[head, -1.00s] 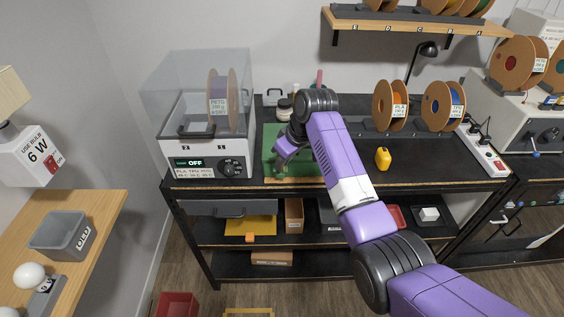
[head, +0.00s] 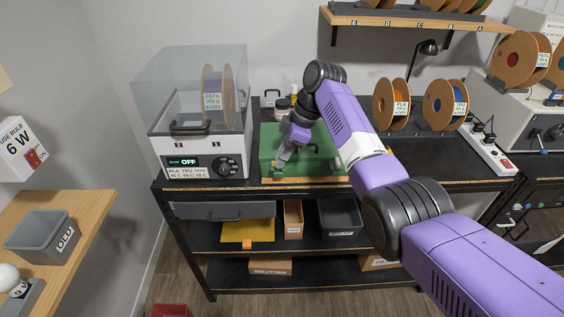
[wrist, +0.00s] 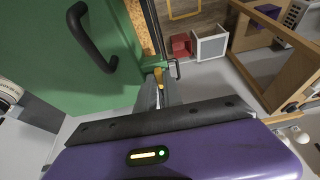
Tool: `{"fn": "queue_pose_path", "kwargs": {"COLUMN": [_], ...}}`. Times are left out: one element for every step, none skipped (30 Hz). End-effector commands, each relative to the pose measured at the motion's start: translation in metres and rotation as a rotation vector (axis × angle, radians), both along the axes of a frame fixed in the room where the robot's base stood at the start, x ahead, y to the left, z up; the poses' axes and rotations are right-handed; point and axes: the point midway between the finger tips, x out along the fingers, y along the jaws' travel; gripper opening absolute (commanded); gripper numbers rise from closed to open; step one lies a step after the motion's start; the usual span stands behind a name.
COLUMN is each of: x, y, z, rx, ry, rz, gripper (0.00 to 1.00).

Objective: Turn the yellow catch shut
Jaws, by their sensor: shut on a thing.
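A green case (head: 268,143) lies on the black workbench; its green lid (wrist: 45,85) with a black handle (wrist: 92,42) fills the left of the wrist view. The yellow catch (wrist: 158,76) is at the lid's edge, between my fingertips in the wrist view. My gripper (wrist: 160,88) is shut on the catch. In the head view my gripper (head: 279,164) points down at the front left of the case. The catch is too small there to make out, and my fingers cover part of it in the wrist view. How far it is turned I cannot tell.
A filament dryer (head: 205,155) with a clear cover stands just left of the case. Jars (head: 281,106) stand behind it. Spools (head: 391,104) stand on the bench to the right, beyond my arm. Open shelves with bins (head: 339,221) are below the bench's front edge.

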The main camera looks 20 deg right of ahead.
Motion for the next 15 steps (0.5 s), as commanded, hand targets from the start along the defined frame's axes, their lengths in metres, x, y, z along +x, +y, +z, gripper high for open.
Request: {"fn": "queue_pose_path", "kwargs": {"x": [0.0005, 0.0006, 0.0006, 0.0006, 0.0006, 0.0005, 0.0005, 0.0005, 0.0005, 0.0005, 0.0004, 0.0004, 0.0004, 0.0004, 0.0004], "y": [-0.0006, -0.0006, -0.0007, -0.0007, -0.0006, -0.0006, -0.0006, -0.0006, -0.0005, -0.0005, -0.0005, -0.0005, -0.0006, -0.0006, -0.0006], "z": [-0.0010, -0.0007, -0.0005, -0.0005, -0.0004, -0.0004, -0.0003, -0.0002, 0.0000, 0.0000, 0.0001, 0.0001, 0.0002, 0.0002, 0.0002], "rx": [-0.001, -0.001, -0.001, -0.001, -0.001, -0.001, -0.001, -0.001, -0.001, -0.001, -0.001, -0.001, -0.001, -0.001, -0.001], "ry": [-0.001, -0.001, -0.001, 0.000, 0.000, 0.000, 0.000, 0.000, 0.000, -0.001, -0.001, -0.001, -0.001, -0.001, -0.001], "rz": [0.011, 0.018, 0.024, 0.028, 0.031, 0.035, 0.038, 0.040, 0.041, 0.042, 0.042, 0.042, 0.042, 0.042, 0.042], "gripper": [0.00, 0.00, 0.00, 0.00, 0.00, 0.00, 0.00, 0.00, 0.00, 0.00, 0.00, 0.00, 0.00, 0.00, 0.00]}}
